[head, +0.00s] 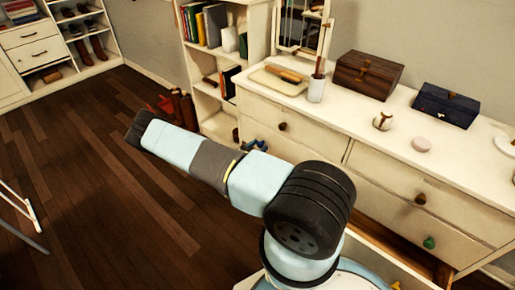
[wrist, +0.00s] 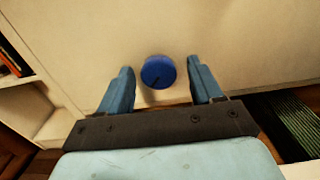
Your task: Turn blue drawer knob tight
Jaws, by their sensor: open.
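The blue knob (wrist: 158,72) is round, with a dark mark on its lower part, and sits on a cream drawer front (wrist: 230,30). In the wrist view it shows between the two blue fingers of my gripper (wrist: 160,66). The gripper is open, with a visible gap on each side of the knob. Whether the fingertips reach past the knob's face is hard to tell. In the head view, small blue parts show beside my arm at the left end of the cream dresser (head: 330,143). I cannot tell knob from fingers there.
A brown knob (head: 283,127), another brown knob (head: 420,199) and a green knob (head: 429,243) are on other drawers. A lower drawer appears open beside my arm. A bookshelf (head: 203,70) stands left of the dresser. Wooden floor (head: 100,180) at left is mostly clear.

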